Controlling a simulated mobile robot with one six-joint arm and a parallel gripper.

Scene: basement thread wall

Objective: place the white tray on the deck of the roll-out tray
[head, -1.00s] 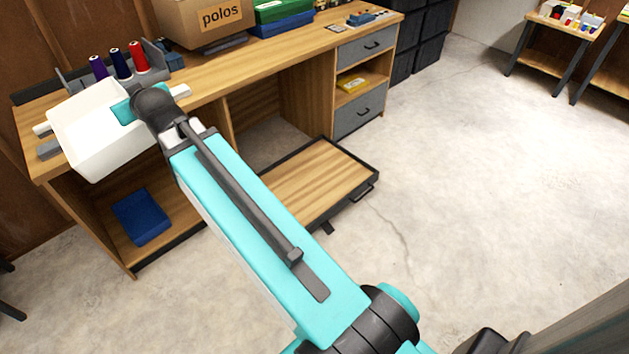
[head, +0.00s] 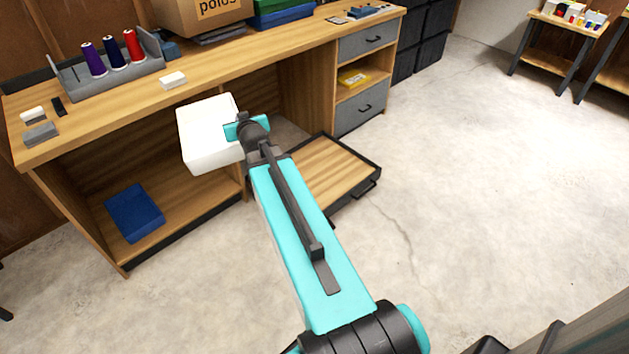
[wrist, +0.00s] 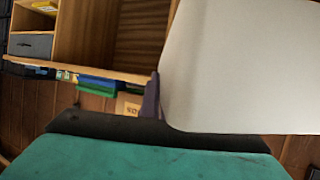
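The white tray (head: 205,135) is in the air in front of the bench in the head view, tilted. My gripper (head: 236,130) is at its right side and appears shut on its wall; the fingertips are hidden by the tray and wrist. In the wrist view the white tray (wrist: 240,65) fills the right side, against a dark finger (wrist: 151,97). The roll-out tray (head: 325,172) is pulled out low at the bench's foot, with a wooden deck and black rim. My arm hides its left part. The visible part of the deck is bare.
The bench top (head: 240,62) holds a grey rack (head: 107,80) with thread cones, a white block (head: 172,80) and a cardboard box (head: 205,15). A blue bin (head: 135,212) lies on the low shelf. The concrete floor to the right is clear.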

